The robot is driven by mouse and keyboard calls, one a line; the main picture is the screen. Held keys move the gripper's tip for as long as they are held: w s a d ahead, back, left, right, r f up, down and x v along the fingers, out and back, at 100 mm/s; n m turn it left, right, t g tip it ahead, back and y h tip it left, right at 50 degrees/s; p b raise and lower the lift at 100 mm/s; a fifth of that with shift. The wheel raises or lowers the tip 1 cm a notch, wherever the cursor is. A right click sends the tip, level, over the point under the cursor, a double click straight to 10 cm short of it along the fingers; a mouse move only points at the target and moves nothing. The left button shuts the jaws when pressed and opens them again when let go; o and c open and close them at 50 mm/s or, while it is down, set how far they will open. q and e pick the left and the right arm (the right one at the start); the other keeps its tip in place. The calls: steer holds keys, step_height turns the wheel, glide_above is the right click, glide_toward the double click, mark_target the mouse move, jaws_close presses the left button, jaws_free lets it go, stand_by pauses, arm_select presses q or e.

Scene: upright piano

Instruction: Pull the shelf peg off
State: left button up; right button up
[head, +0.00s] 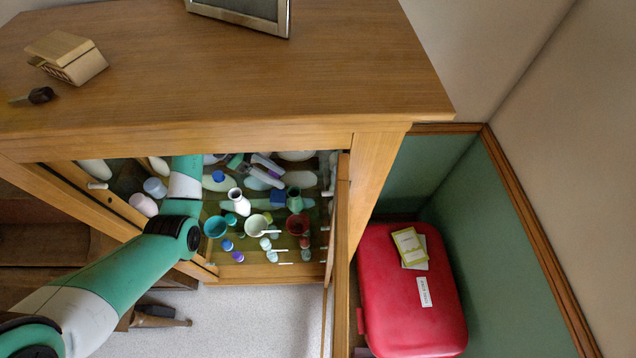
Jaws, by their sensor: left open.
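Small white pegs stick out inside the open cabinet. One peg (97,186) is on the left side, and several, such as the one at mid-height (327,193), are along the right side. I cannot tell which one is the task's peg. My left arm reaches into the cabinet from the left, its wrist partly hidden under the top. My left gripper (281,180) appears among the bottles, its two pale fingers pointing right, apart, with nothing seen between them. It is left of the right-side pegs and not touching them. My right gripper is not in view.
Several bottles and cups, including a teal cup (215,226) and a white vase (238,201), crowd the cabinet. Its wooden top (230,75) overhangs the opening. An open door (341,240) stands at the right. A red case (412,290) lies beyond it.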

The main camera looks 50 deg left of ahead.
arm_select(q)
steer(key=w+d+f, duration=0.1)
steer(key=w+d, duration=0.2)
steer(key=w+d+f, duration=0.1)
steer(key=w+d, duration=0.1)
steer(key=d, duration=0.1)
steer(key=w+d+f+p, duration=0.1)
steer(key=w+d, duration=0.2)
steer(key=d, duration=0.1)
steer(key=shift+w+d+f, duration=0.1)
steer(key=shift+w+f, duration=0.1)
steer(key=shift+w, duration=0.15)
jaws_close()
stand_by(1.4)
